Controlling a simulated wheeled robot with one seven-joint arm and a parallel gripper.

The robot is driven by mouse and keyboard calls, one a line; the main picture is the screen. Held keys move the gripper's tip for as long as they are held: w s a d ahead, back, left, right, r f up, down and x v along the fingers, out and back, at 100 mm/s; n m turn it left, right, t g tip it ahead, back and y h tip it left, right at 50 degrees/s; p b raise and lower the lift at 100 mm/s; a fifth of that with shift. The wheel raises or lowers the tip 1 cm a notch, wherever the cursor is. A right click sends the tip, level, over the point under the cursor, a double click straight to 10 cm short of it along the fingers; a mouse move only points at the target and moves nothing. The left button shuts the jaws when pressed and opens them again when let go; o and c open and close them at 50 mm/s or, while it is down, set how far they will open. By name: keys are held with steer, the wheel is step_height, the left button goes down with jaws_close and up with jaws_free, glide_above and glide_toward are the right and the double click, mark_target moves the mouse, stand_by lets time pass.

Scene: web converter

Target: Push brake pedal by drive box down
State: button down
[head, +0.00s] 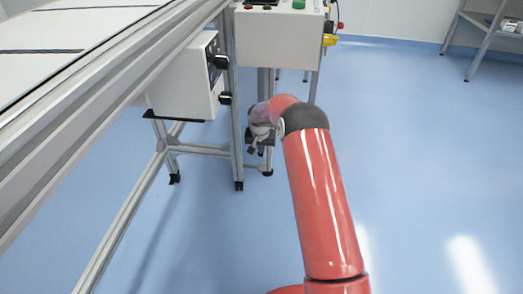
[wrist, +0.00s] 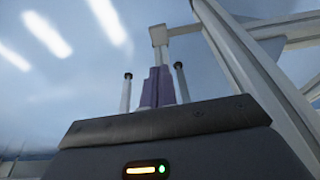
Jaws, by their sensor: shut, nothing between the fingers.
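My gripper (head: 258,147) is low beside the frame legs, below the control box, with the red arm reaching down to it. In the wrist view its two purple fingers (wrist: 158,86) are shut together with nothing between them. A white box with black knobs (head: 184,88), probably the drive box, hangs on the frame to the left of my gripper. I cannot make out the brake pedal in either view; my gripper and arm may hide it. I cannot tell whether my gripper touches anything.
A white control box (head: 280,38) with coloured buttons stands above my gripper. Metal frame legs (head: 232,110) are close on its left, and legs also show around the fingers in the wrist view (wrist: 127,95). A long machine bed (head: 70,45) fills the left. Blue floor (head: 430,150) is clear at right.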

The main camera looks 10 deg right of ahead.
mark_target(263, 167)
steer(key=x, duration=0.7)
steer(key=s+b+x, duration=0.1)
steer(key=x, duration=0.2)
steer(key=shift+a+f, duration=0.15)
steer(key=shift+f, duration=0.4)
